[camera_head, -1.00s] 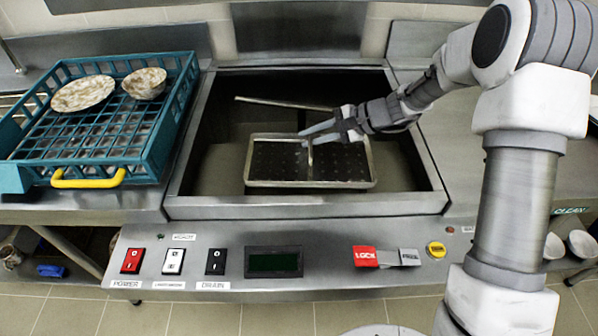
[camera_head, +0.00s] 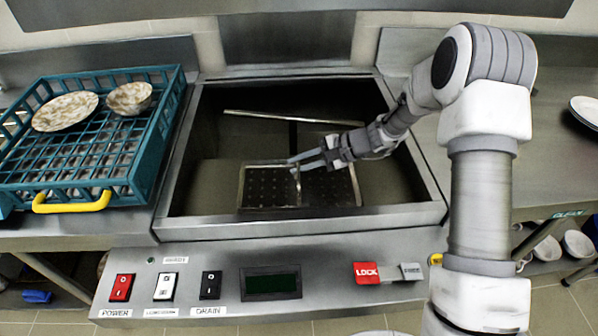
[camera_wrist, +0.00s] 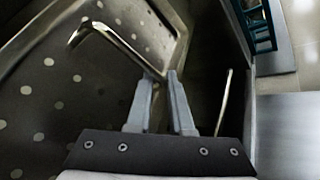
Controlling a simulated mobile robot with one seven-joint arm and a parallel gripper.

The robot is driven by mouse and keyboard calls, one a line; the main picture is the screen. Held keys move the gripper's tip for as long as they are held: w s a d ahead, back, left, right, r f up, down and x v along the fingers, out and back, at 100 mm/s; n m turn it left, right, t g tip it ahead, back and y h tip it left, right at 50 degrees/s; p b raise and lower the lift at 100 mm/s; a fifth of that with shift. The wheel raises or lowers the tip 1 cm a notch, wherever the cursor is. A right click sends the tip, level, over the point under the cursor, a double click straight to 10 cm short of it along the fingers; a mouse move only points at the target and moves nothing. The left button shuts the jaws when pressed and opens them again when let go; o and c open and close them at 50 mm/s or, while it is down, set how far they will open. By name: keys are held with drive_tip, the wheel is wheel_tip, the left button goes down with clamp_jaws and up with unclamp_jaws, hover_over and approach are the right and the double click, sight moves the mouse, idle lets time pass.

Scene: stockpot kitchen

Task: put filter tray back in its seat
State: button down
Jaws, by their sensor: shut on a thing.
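The filter tray (camera_head: 262,187) is a shallow, dark, perforated tray with a bright metal rim and a raised handle. In the head view it is inside the open sink basin (camera_head: 210,165), towards the front. In the wrist view the tray (camera_wrist: 60,110) fills the left side, with its bent metal handle (camera_wrist: 122,45) running to my fingertips. My gripper (camera_head: 308,161) reaches in from the right and is shut on the handle; its fingers (camera_wrist: 165,78) are close together there. Whether the tray touches the basin floor or seat beneath is hidden.
A teal dish rack (camera_head: 80,140) with a plate and bowl stands left of the basin. A metal bar (camera_head: 290,117) crosses the basin behind the tray. The front panel has switches, a display (camera_head: 271,283) and a red LOCK part (camera_head: 366,273). A plate (camera_head: 586,110) lies at right.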

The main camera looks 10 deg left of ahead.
drive_tip(key=shift+f, duration=1.3)
drive_tip(key=shift+f+b, duration=0.2)
drive_tip(key=shift+b, duration=0.1)
drive_tip(key=c, duration=0.8)
unclamp_jaws()
drive_tip(key=shift+r, duration=0.1)
